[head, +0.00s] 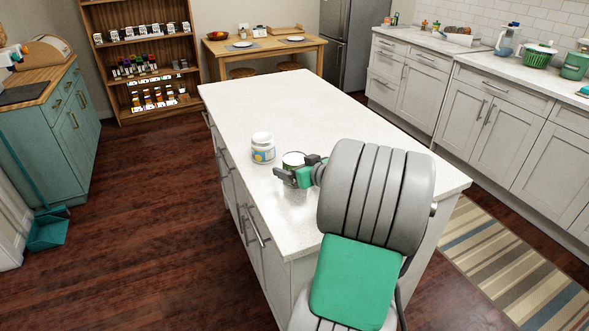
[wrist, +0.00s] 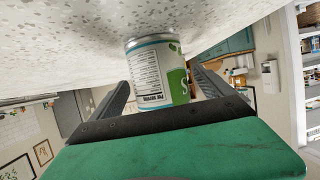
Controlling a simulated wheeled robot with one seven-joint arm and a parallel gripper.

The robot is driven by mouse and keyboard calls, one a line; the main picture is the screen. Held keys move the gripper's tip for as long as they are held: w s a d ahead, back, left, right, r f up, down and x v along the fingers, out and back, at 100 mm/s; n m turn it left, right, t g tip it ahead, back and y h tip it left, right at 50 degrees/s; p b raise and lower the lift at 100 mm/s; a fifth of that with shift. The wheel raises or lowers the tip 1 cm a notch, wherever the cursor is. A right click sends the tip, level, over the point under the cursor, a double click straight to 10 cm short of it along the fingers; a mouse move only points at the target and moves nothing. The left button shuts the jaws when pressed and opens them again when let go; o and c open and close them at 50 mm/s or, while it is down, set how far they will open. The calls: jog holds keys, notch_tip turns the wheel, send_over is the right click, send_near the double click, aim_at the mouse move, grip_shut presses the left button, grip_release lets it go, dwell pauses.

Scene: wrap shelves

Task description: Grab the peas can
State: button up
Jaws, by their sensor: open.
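The peas can (head: 293,160) stands on the white island top, partly hidden behind my gripper in the head view. In the wrist view the can (wrist: 156,75) shows a white label with small print, a teal band and a green patch. My gripper (head: 297,176) is open at the can. In the wrist view its two dark fingers (wrist: 160,85) lie on either side of the can, with a gap on the left side. Whether either finger touches the can cannot be told.
A white-lidded jar (head: 262,148) with a blue and yellow label stands on the island (head: 270,95), just left of the can. The rest of the island top is clear. A counter with cabinets (head: 480,105) runs along the right, and a wooden shelf (head: 137,20) stands at the back left.

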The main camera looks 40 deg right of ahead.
jog(key=x, duration=0.3)
jog(key=shift+w, duration=0.15)
jog(key=c, duration=1.4)
jog(key=shift+r, duration=0.1)
